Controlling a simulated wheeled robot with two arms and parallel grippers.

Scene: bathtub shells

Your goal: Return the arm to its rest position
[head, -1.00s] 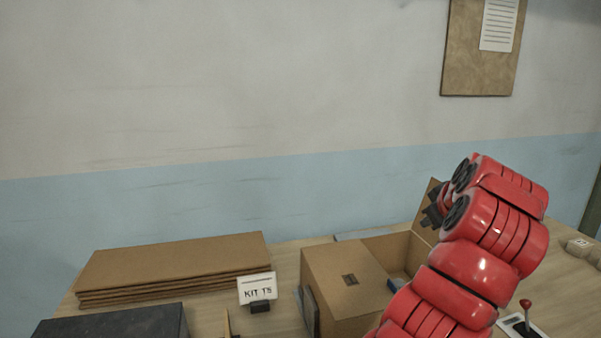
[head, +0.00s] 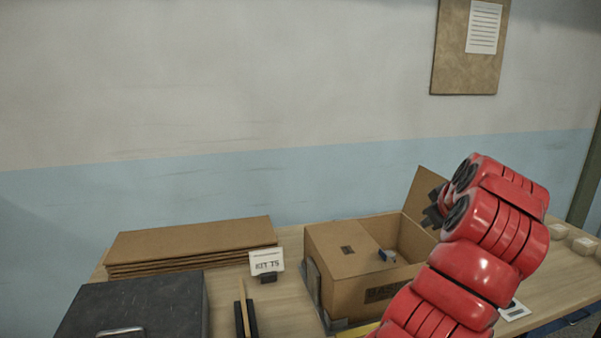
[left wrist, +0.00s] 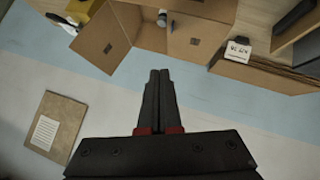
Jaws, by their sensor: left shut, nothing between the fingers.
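My left arm is red and rises from the bottom right of the head view. Its dark gripper (head: 432,212) points left, in front of the open cardboard box (head: 350,285) in the picture. In the left wrist view the two black fingers (left wrist: 160,76) lie together, shut with nothing between them. The box also shows at the top of that view (left wrist: 195,40), with its flap raised. My right gripper is in neither view.
The wooden table holds flat cardboard sheets (head: 190,240), a KIT label stand (head: 267,263), a dark case (head: 135,305) and small packages (head: 583,245) at right. A notice board (head: 467,50) hangs on the wall. The space above the table's left side is clear.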

